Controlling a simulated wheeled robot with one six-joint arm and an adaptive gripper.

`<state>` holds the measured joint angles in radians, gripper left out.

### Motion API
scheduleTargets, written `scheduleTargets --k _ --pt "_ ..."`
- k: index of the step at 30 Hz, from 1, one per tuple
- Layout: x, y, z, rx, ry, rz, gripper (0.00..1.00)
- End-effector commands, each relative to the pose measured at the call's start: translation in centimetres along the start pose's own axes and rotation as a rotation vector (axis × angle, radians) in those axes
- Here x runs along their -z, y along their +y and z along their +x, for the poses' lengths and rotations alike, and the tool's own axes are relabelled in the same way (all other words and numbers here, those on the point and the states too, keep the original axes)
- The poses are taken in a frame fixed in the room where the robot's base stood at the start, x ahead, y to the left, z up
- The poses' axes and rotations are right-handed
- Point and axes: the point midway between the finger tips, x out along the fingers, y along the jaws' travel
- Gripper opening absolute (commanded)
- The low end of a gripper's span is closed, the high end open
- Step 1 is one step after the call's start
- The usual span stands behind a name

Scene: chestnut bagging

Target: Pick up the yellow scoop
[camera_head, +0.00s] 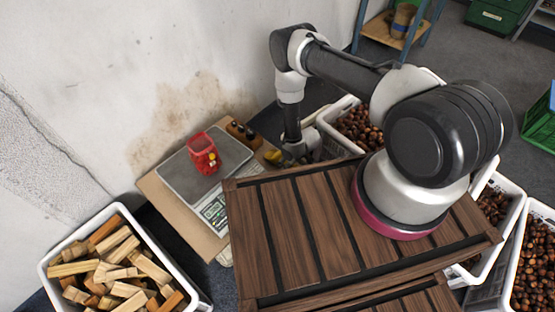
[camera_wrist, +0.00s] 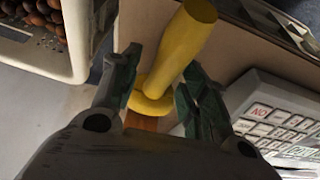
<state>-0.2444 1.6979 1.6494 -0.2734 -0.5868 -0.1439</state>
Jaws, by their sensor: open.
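The yellow scoop (camera_head: 272,156) shows as a small yellow patch beside my gripper (camera_head: 292,152) in the head view; the arm hides much of it. In the wrist view the scoop's round yellow handle (camera_wrist: 187,42) and its collar (camera_wrist: 152,104) lie between the two dark green fingers of my gripper (camera_wrist: 165,68). The jaws are open, with one finger on each side of the handle. Whether a finger touches it I cannot tell. The scoop's far end is hidden.
A scale (camera_head: 178,178) with a red container (camera_head: 203,158) stands on a cardboard-coloured board; its keypad (camera_wrist: 275,118) is close to the right finger. A white crate of chestnuts (camera_head: 335,140) stands just behind my gripper. A slatted wooden top (camera_head: 290,230) lies in front.

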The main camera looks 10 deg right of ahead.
Motion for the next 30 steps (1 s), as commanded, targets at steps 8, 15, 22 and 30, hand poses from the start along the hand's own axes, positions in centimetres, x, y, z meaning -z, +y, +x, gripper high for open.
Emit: scheduleTargets --k 8,15,22,30 --pt "0.0 0.0 0.0 0.0 0.0 0.0 0.06" --pt "0.0 0.0 -0.1 0.0 0.0 0.0 0.0" --pt "0.5 0.1 -0.7 -0.001 0.002 0.0 0.0" --pt "2.4 0.1 -5.3 -0.001 0.003 0.0 0.0"
